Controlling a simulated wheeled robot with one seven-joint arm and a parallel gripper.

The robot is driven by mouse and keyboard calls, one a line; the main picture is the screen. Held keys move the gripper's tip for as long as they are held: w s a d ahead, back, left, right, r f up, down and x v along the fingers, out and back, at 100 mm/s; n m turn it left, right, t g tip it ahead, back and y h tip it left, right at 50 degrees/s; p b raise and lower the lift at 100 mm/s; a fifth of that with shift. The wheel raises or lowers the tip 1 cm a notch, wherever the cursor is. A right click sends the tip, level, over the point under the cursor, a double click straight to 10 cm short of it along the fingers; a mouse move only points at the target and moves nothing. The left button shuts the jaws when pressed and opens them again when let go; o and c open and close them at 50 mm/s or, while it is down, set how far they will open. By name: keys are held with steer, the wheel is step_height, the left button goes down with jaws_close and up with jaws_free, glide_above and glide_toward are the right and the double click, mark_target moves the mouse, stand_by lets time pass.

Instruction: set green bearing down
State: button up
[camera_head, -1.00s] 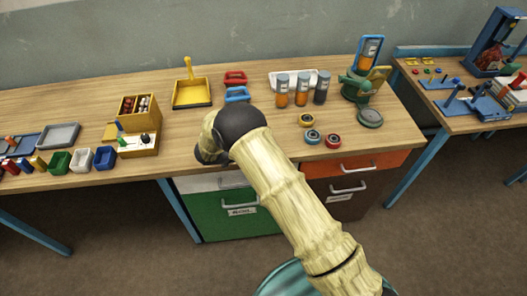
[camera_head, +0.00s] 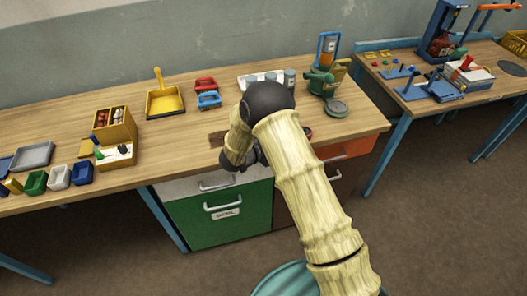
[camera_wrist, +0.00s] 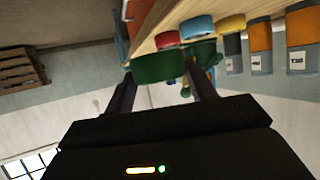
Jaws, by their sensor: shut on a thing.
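The green bearing (camera_wrist: 158,68) is a thick dark green disc in the wrist view, gripped between the two dark fingers. My gripper (camera_wrist: 160,74) is shut on it. The bearing appears near the wooden table edge; I cannot tell whether it touches the top. In the head view my arm hides the gripper and the green bearing. Beyond the bearing in the wrist view are a red bearing (camera_wrist: 167,39), a blue bearing (camera_wrist: 197,26) and a yellow bearing (camera_wrist: 232,24) on the table. The red bearing peeks out beside my arm in the head view (camera_head: 308,132).
A dark brown patch (camera_head: 217,138) lies on the workbench (camera_head: 170,150). A yellow dustpan (camera_head: 165,101) and red and blue bins (camera_head: 208,100) are further back. Bare wood shows left of my arm.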

steer(key=d+f+n+t+y, duration=0.1)
steer(key=d+n+t+y, duration=0.25)
steer(key=d, duration=0.55)
steer(key=s+d+f+n+y, duration=0.2)
steer(key=s+f+n+y, duration=0.1)
steer(key=s+n+y, duration=0.2)
steer(key=shift+s+d+n+y, duration=0.35)
steer(key=shift+s+d+y, duration=0.1)
steer(key=shift+s, duration=0.8)
steer(key=shift+f+t, duration=0.15)
steer(key=shift+t, duration=0.1)
